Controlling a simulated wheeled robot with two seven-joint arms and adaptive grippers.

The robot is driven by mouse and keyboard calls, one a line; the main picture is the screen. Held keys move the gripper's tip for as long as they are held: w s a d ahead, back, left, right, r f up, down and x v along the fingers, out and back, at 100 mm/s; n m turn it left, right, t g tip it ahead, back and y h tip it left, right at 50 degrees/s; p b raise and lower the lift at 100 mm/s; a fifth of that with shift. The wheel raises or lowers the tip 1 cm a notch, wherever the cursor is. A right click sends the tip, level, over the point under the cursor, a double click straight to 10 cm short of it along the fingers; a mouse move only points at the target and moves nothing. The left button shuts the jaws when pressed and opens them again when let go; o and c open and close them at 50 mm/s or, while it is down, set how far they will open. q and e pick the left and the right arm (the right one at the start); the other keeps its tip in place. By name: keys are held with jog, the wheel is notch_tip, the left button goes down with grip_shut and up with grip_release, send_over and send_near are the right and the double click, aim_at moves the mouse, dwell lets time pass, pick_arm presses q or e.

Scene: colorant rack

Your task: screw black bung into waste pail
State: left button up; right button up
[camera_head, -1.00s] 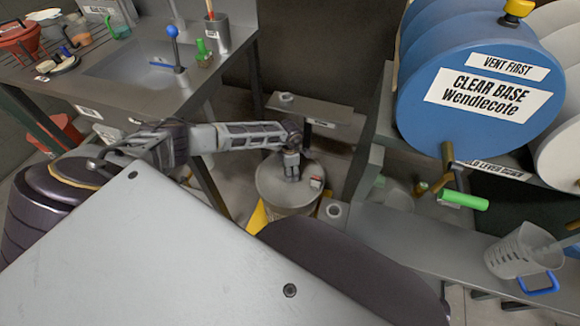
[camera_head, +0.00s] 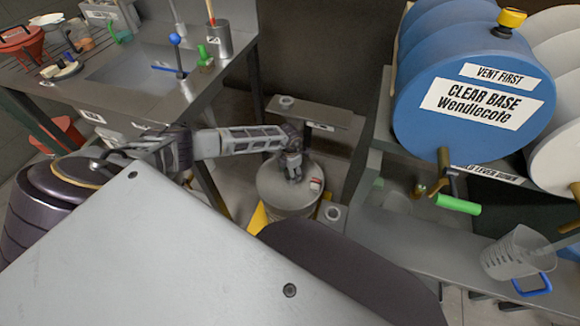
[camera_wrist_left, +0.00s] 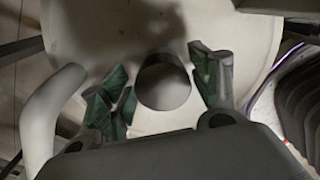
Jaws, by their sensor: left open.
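The waste pail (camera_head: 272,187) stands on the floor below the centre of the head view, its pale round top facing up. My left gripper (camera_head: 293,172) is over that top. In the left wrist view the pail's top (camera_wrist_left: 90,30) fills most of the picture. A dark, round, bung-like piece (camera_wrist_left: 164,86) shows there between the open, green-padded fingers of my left gripper (camera_wrist_left: 160,78). The fingers stand on either side of it, with gaps visible. I cannot tell how far it sits in the top. My right gripper is not in view.
A small red-and-white item (camera_head: 316,185) is on the pail's top. A low grey shelf (camera_head: 325,113) stands behind it. A blue drum (camera_head: 425,125) on a rack is to the right, with a clear jug (camera_head: 503,255) below. The sink bench (camera_head: 135,80) is at left.

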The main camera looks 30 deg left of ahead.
pick_arm(q)
jog(key=shift+s, duration=0.15)
dwell(0.4)
jog(key=c, duration=0.9)
jog(key=shift+c, duration=0.2)
jog(key=m+b, duration=0.2)
jog(key=m, duration=0.4)
jog(key=shift+m, duration=0.4)
jog(key=m+b, duration=0.1)
jog(key=m, duration=0.2)
jog(key=shift+f+m+b, duration=0.1)
jog(key=shift+m+b, duration=0.2)
jog(key=shift+b, duration=0.1)
jog(key=shift+m+b, duration=0.55)
jog(key=shift+m, duration=1.15)
